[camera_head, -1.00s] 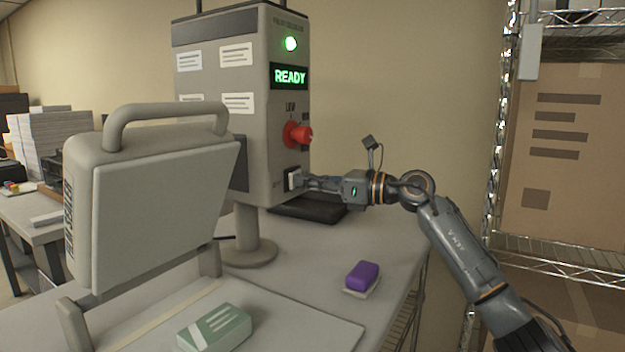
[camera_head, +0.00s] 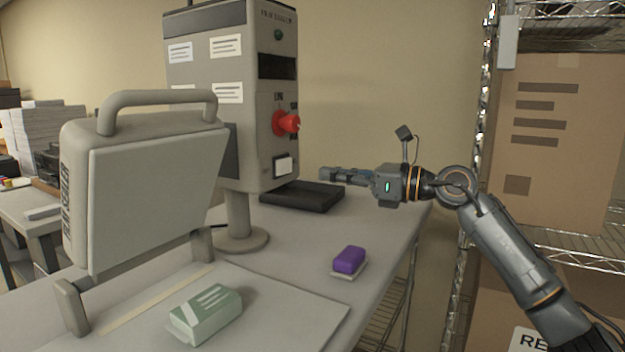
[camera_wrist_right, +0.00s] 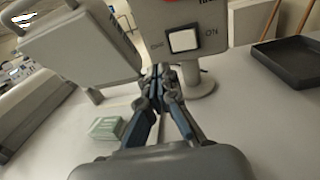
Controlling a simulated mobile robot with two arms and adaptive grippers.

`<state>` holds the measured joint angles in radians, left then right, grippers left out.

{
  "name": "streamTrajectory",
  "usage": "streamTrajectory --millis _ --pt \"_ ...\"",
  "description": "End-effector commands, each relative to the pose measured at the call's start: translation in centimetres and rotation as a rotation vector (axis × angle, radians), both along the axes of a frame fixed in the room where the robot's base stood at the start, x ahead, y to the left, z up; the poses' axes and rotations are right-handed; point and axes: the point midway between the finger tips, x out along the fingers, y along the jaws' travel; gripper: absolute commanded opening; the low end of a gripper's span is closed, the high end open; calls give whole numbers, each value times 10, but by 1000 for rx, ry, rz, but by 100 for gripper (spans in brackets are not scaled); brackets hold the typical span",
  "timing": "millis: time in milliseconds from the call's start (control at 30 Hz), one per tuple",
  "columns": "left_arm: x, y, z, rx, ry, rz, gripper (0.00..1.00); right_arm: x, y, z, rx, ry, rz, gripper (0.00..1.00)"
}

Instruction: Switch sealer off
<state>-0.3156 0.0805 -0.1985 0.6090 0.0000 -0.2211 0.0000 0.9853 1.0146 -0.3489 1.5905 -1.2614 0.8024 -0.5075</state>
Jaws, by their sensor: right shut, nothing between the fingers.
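The sealer's grey control box (camera_head: 210,120) stands on a post on the table, left of my right gripper. Its indicator lamp (camera_head: 278,35) and display (camera_head: 277,66) are dark. The white rocker switch (camera_head: 283,164) is low on the box's front panel, under the red knob (camera_head: 287,122). The switch also shows in the right wrist view (camera_wrist_right: 183,40), between its side labels, the right one reading ON. My right gripper (camera_head: 324,175) is shut and empty, apart from the switch and to its right. It also shows in the wrist view (camera_wrist_right: 160,72). My left gripper is out of view.
The sealer's raised lid (camera_head: 155,200) stands at the left. A black tray (camera_head: 305,196) is behind. Wire shelving with boxes (camera_head: 560,140) stands at the right.

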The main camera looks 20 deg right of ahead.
Motion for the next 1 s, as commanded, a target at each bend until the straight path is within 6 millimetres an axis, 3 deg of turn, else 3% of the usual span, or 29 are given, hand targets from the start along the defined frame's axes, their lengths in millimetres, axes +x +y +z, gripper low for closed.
streamTrajectory --millis 200,367,1000 --pt "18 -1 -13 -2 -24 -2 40 -28 -13 -2 0 0 -1 0" --pt "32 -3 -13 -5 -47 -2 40 -35 -15 0 1 1 0 0" --pt "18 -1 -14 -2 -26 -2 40 -35 -15 1 1 -1 0 0"
